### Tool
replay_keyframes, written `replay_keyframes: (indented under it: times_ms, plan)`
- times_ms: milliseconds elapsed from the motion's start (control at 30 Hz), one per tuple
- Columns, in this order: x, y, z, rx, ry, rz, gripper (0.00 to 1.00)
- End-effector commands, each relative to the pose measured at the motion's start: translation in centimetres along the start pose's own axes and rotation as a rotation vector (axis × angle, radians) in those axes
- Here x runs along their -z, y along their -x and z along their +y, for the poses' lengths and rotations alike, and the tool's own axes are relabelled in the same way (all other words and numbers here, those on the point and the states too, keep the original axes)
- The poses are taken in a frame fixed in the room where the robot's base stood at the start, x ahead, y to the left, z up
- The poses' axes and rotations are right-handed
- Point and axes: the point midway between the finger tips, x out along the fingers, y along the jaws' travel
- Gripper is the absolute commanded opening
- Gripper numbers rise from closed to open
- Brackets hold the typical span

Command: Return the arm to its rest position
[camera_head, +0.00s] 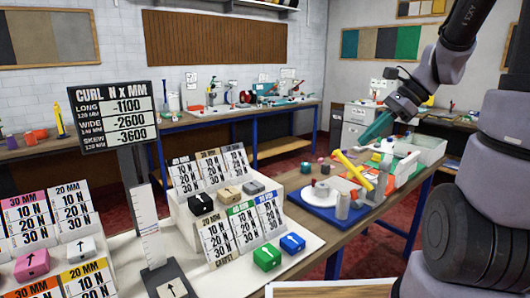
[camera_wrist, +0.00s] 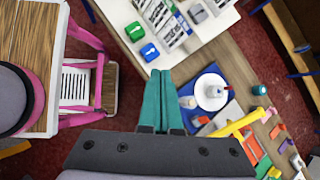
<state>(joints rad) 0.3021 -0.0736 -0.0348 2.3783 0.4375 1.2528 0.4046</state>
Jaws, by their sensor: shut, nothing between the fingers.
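My gripper (camera_head: 374,130) is raised in the air in the right half of the head view, above the workbench with the blue tray. In the wrist view the two teal fingers of my gripper (camera_wrist: 161,74) lie side by side, shut, with nothing between them. The fingertips point down over the gap between the white display table and a pink-legged stool. My arm reaches in from the upper right of the head view. The fingers touch nothing that I can see.
Below stands a wooden bench with a blue tray (camera_head: 318,212), a yellow bar (camera_head: 353,171) and small coloured parts. A white table holds coloured blocks (camera_head: 267,257) and price-like cards. A sign (camera_head: 110,110) stands at left. A pink-framed stool (camera_wrist: 100,80) shows in the wrist view.

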Motion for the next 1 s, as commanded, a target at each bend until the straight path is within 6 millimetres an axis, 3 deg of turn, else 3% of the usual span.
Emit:
replay_keyframes:
  times_ms: [33, 300, 500, 700, 1000]
  plan:
    - [-1.3, 0.8, 0.9, 0.01, 0.14, 0.059, 0.0]
    - [-5.1, 5.1, 4.9, 0.052, 0.841, 0.382, 0.0]
    - [-6.9, 7.9, 6.6, 0.085, 1.209, 0.577, 0.0]
    - [-7.5, 9.1, 7.2, 0.097, 1.343, 0.657, 0.0]
    - [-7.5, 9.1, 7.2, 0.097, 1.343, 0.657, 0.0]
